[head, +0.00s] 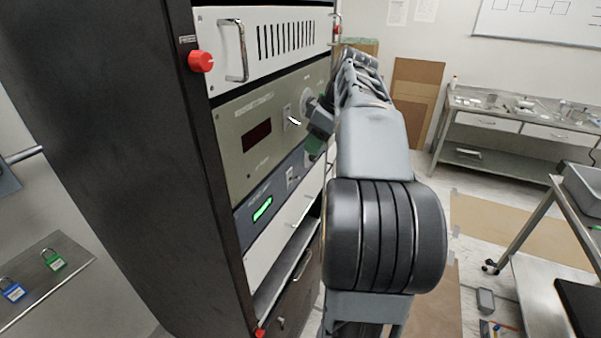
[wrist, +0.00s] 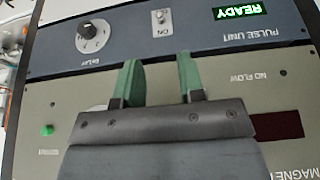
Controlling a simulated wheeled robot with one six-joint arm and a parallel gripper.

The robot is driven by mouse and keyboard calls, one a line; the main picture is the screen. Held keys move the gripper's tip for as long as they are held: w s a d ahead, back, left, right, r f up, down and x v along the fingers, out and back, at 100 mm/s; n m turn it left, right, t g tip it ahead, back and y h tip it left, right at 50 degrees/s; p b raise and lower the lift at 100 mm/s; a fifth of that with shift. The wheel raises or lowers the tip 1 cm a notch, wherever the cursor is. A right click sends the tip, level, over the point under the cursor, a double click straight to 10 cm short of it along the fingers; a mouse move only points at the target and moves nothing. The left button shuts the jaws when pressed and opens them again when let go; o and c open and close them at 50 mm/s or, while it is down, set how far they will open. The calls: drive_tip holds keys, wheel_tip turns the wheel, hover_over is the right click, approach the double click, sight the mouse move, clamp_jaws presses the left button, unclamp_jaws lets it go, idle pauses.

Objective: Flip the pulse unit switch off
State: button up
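The pulse unit (head: 241,218) is the blue rack panel with a lit green display. In the wrist view its panel (wrist: 215,55) is upside down, and the display reads READY (wrist: 239,12). Its small toggle switch (head: 290,178) sits right of the display. In the wrist view the switch (wrist: 162,18) is near the top, beside an ON label; I cannot tell which way its lever points. My gripper (wrist: 160,72) is open and empty, its green fingers apart in front of the panel's edge, below the switch in that picture. In the head view my gripper (head: 315,146) is partly hidden.
The beige magnet panel (head: 235,165) lies directly above the pulse unit, with its own switch (head: 291,118) and dark display (head: 257,135). A dial (wrist: 93,33) is beside the pulse unit switch.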

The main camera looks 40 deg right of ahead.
sight(296, 178)
drive_tip(key=p+x, duration=0.1)
drive_tip(key=x, duration=1)
drive_tip(key=shift+w+f, duration=0.1)
drive_tip(key=shift+f, duration=0.1)
drive_tip(key=shift+c, duration=0.5)
clamp_jaws()
